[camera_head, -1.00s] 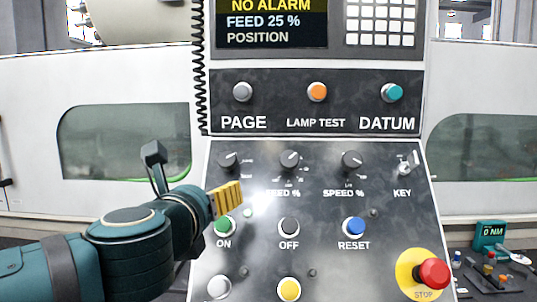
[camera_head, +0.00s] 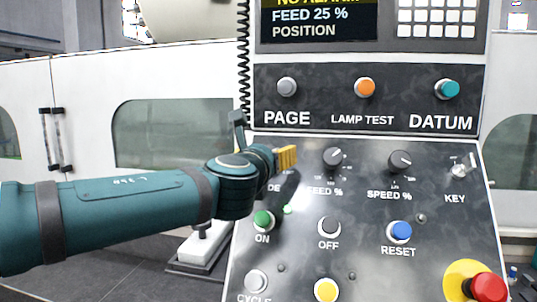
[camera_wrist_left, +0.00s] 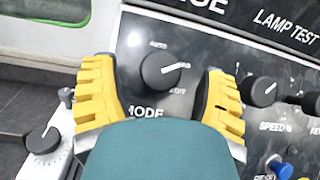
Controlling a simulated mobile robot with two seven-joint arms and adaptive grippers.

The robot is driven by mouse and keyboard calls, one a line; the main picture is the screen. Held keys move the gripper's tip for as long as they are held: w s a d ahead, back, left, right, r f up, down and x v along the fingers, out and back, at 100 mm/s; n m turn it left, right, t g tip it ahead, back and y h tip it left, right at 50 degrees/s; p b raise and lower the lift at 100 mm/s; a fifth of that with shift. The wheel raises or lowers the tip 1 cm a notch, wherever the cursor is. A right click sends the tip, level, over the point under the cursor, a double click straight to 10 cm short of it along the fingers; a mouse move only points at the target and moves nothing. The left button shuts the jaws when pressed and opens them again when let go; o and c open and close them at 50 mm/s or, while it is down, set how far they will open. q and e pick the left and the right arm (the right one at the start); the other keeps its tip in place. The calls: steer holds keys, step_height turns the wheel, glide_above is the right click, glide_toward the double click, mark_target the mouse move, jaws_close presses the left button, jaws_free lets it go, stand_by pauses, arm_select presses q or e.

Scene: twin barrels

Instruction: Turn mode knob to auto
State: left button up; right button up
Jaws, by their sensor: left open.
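The mode knob (camera_wrist_left: 162,70) is a round black knob with a white pointer line, seen in the left wrist view. Its line points right and slightly up, toward a partly hidden middle label; AUTO is printed above the knob and OFF below right. My left gripper (camera_wrist_left: 158,72) is open, with one yellow ridged finger on each side of the knob and a visible gap to each. I cannot tell how far the tips are from the panel. In the head view the left gripper (camera_head: 287,157) covers the mode knob and part of its label.
The feed knob (camera_head: 332,157) and speed knob (camera_head: 399,161) sit to the right, then the key switch (camera_head: 460,169). The green ON button (camera_head: 263,220) is just below the gripper. A red stop button (camera_head: 488,287) is at lower right. A coiled cable (camera_head: 243,60) hangs along the panel's left edge.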

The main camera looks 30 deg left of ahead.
arm_select(q)
steer(key=shift+x, duration=0.95)
steer(key=c, duration=1.2)
